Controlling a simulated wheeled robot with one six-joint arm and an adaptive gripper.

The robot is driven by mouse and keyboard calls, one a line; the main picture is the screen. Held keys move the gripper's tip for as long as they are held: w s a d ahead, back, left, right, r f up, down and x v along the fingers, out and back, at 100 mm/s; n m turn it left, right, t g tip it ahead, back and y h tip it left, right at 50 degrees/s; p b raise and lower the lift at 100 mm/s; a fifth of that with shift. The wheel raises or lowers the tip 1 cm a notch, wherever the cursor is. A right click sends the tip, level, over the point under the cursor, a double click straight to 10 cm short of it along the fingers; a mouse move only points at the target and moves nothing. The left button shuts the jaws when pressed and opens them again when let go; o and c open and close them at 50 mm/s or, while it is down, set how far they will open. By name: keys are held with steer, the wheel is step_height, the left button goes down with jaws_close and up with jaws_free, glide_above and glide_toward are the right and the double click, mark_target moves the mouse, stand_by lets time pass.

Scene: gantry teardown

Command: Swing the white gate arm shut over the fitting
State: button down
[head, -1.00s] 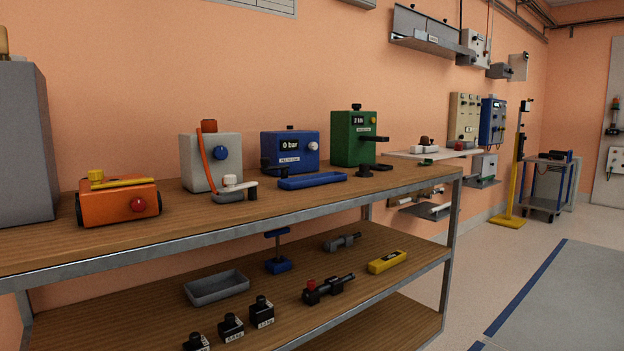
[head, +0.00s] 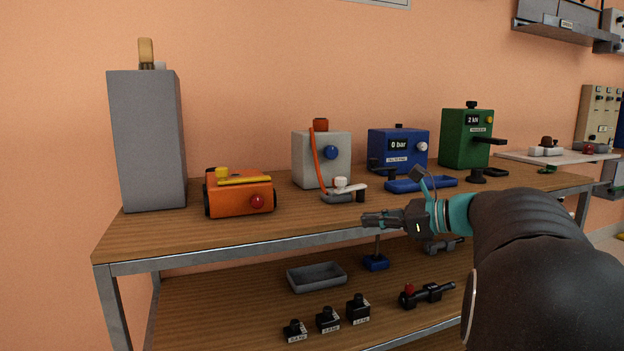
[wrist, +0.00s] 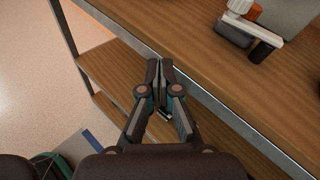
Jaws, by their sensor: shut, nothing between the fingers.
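The white gate arm (head: 353,187) is a short flat bar low at the front of a pale grey box (head: 309,160) with an orange hose, on the top shelf. A white round cap (head: 341,182) stands at its left end and a dark post (head: 361,196) at its right. A grey rounded piece (head: 338,199) lies beneath; I cannot tell which part is the fitting. My gripper (head: 366,220) is shut and empty in front of the shelf edge, apart from the arm. In the wrist view the fingertips (wrist: 159,63) meet, and the white arm (wrist: 252,27) is at upper right.
An orange unit (head: 238,193) sits left of the box, and a blue gauge unit (head: 398,148) with a blue tray (head: 421,184) sits right. The shelf's metal front edge (head: 240,249) lies close to my gripper. Bare wood shows left of the grey piece.

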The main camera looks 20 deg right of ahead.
steer(key=d+r+m+t, duration=0.3)
steer(key=d+r+m, duration=0.1)
steer(key=d, duration=0.6)
steer(key=shift+y, duration=0.3)
steer(key=p+x, duration=0.1)
steer(key=x, duration=1.3)
steer(key=shift+w+r, duration=0.15)
steer(key=shift+w, duration=0.3)
